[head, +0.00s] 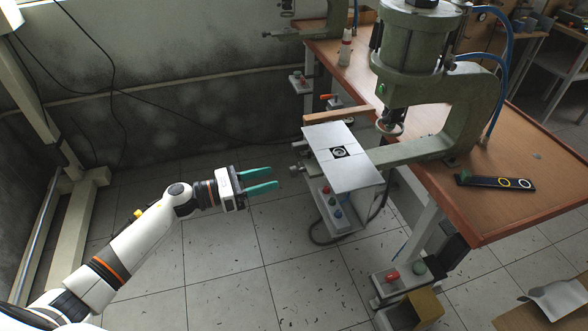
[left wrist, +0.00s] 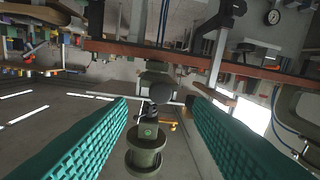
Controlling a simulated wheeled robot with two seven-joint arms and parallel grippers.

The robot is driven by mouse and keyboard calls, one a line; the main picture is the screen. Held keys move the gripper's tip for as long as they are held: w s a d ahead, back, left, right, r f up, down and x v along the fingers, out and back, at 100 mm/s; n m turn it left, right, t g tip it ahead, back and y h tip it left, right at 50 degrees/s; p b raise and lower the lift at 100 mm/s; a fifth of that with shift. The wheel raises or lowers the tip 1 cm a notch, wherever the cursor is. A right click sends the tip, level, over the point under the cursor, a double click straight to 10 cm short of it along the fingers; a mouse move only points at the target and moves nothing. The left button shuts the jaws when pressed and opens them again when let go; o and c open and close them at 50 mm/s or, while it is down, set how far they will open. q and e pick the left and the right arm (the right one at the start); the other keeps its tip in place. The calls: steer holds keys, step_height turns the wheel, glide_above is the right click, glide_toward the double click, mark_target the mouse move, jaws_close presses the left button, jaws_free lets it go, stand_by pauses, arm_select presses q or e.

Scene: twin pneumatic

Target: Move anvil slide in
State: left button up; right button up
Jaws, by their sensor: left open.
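The anvil slide looks to be the flat grey metal plate (head: 356,174) in the head view, with a dark square and round anvil (head: 339,152) at its middle. It sits out to the left of the green press (head: 468,115), clear of the round press head (head: 390,127). A small metal knob (head: 296,169) sticks out at its left side. My left gripper (head: 277,180) has teal fingers, open and empty, left of the plate and apart from it. In the left wrist view, the two fingers (left wrist: 158,100) are spread with nothing between them. My right gripper is not in view.
The wooden table (head: 515,205) carries the press and a black strip with rings (head: 496,183). A control box with buttons (head: 334,208) hangs below the plate. The tiled floor (head: 225,265) around my left gripper is clear.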

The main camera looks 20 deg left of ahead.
mark_target(292, 172)
arm_select(q)
steer(key=p+x, duration=0.1)
steer(key=x, duration=0.6)
steer(key=shift+w+d+p, duration=0.15)
steer(key=shift+p, duration=0.15)
jaws_close()
